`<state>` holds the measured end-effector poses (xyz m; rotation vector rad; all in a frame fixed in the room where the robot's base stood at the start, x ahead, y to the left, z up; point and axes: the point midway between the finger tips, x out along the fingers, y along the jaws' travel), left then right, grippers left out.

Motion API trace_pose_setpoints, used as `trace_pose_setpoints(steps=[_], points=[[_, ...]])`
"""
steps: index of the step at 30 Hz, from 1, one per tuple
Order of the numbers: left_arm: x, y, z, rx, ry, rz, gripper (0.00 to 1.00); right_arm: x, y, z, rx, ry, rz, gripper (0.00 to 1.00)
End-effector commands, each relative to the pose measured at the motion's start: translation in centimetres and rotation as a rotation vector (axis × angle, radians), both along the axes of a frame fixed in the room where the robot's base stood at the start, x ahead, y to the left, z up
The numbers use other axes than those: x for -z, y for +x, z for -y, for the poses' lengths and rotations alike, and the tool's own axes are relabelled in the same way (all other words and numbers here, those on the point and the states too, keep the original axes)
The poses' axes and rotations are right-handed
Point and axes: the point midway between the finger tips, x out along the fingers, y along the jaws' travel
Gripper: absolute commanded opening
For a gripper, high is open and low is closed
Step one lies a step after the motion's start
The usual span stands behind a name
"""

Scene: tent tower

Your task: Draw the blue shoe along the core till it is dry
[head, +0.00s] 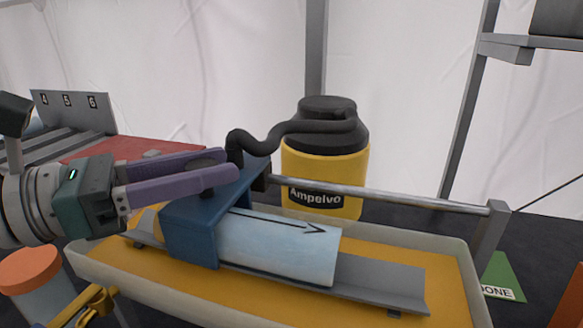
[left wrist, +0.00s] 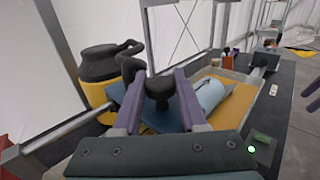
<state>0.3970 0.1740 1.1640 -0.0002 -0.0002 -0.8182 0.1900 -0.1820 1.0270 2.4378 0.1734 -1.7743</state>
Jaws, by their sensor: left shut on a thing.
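The blue shoe (head: 200,222) sits over the left part of the core in the head view. The core (head: 280,245) is a pale blue cylinder with a dark arrow pointing right, lying in a grey channel (head: 385,283). Its right part is bare; the shoe hides some of its left part. My left gripper (head: 222,164) is shut on the shoe's dark grip (left wrist: 159,87), from which a black hose runs. The core (left wrist: 211,93) also shows beyond the shoe in the left wrist view. Purple fingertips at that view's right edge look like my right gripper (left wrist: 312,94), mostly cut off.
A yellow vacuum canister marked Ampelvo (head: 325,178) stands behind the tray (head: 455,262), joined to the hose. A metal rail (head: 390,197) runs along the tray's back to a post. A green DONE marker (head: 500,278) lies at right. An orange-lidded jar (head: 30,270) stands front left.

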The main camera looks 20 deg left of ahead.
Motion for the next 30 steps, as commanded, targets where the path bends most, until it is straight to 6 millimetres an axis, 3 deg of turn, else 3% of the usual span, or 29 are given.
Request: trace_pose_setpoints(steps=[4,5,12,23,30], points=[[0.0,0.0,0.1,0.002,0.001,0.0,0.0,-0.1,0.0,0.0,0.0,0.0,0.0,0.71],[0.0,0.0,0.1,0.002,0.001,0.0,0.44,-0.1,0.0,0.0,0.0,0.0,0.0,0.71],[0.0,0.0,0.1,0.001,0.001,-0.001,0.71,-0.1,0.0,0.0,0.0,0.0,0.0,0.71],[0.1,-0.4,-0.3,0.0,0.001,-0.002,0.72,0.1,0.0,0.2,-0.004,-0.005,0.0,0.71],[0.4,-2.7,-2.7,-0.001,0.002,-0.006,0.72,0.9,0.0,0.2,-0.004,-0.007,0.0,0.71]])
